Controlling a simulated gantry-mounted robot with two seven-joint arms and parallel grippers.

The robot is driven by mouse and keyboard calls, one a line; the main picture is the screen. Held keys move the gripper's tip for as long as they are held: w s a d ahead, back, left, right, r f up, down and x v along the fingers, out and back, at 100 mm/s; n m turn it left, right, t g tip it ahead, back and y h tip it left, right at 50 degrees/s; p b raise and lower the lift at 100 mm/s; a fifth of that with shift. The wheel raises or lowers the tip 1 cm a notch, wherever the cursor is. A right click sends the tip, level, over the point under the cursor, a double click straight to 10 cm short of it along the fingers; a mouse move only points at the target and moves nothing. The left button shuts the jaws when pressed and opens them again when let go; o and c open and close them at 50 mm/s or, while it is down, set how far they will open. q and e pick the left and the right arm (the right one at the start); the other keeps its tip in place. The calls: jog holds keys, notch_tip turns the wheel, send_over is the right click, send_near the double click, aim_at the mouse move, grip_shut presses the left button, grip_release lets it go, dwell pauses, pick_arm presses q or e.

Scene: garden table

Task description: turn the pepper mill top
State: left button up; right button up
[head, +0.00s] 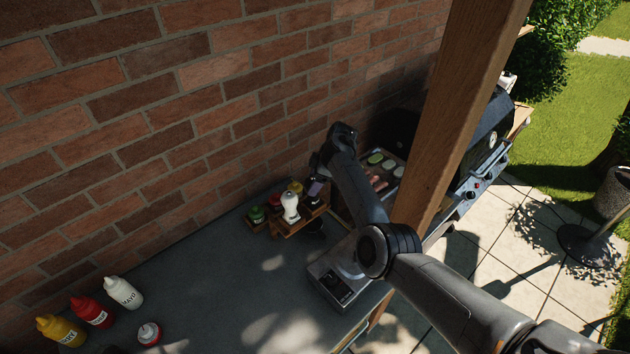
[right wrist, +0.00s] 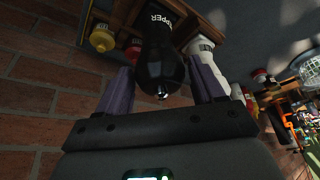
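The black pepper mill (right wrist: 162,58), with white lettering on its side, shows in the right wrist view with its rounded top and small metal knob towards the camera. My right gripper (right wrist: 160,72) has one purple finger on each side of the mill's top, open, with narrow gaps seeming to show beside it. In the head view my right gripper (head: 316,188) is over the right end of the wooden condiment rack (head: 288,232), and the mill is mostly hidden there. My left gripper is not in view.
A white mill (head: 290,204) stands close left of my gripper, with small green-topped and yellow-topped jars beside it. A brick wall (head: 150,120) rises behind. A scale-like device (head: 338,287) is in front.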

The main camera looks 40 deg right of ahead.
jog(key=c, duration=0.7)
jog(key=m+p, duration=0.1)
jog(key=m+h+p, duration=0.1)
jog(key=p, duration=0.1)
jog(key=m+p, duration=0.2)
jog(key=shift+s+a+r+t, duration=0.15)
jog(key=shift+r+t, duration=0.1)
jog(key=shift+t, duration=0.15)
jog(key=m+h+p, duration=0.1)
jog(key=m+p, duration=0.1)
jog(key=shift+a+m, duration=0.1)
jog(key=shift+m, duration=0.2)
jog(key=m+h+p, duration=0.2)
jog(key=m, duration=0.2)
jog(key=shift+a+f, duration=0.1)
jog(key=shift+f, duration=0.05)
jog(key=shift+m+h+p, duration=0.4)
jog(key=shift+m+p, duration=0.15)
jog(key=shift+m, duration=0.65)
jog(key=shift+a+f+m+h, duration=0.1)
jog(key=shift+m+h, duration=0.3)
jog(key=shift+m, duration=0.9)
jog(key=o, duration=1)
jog(key=shift+o, duration=0.2)
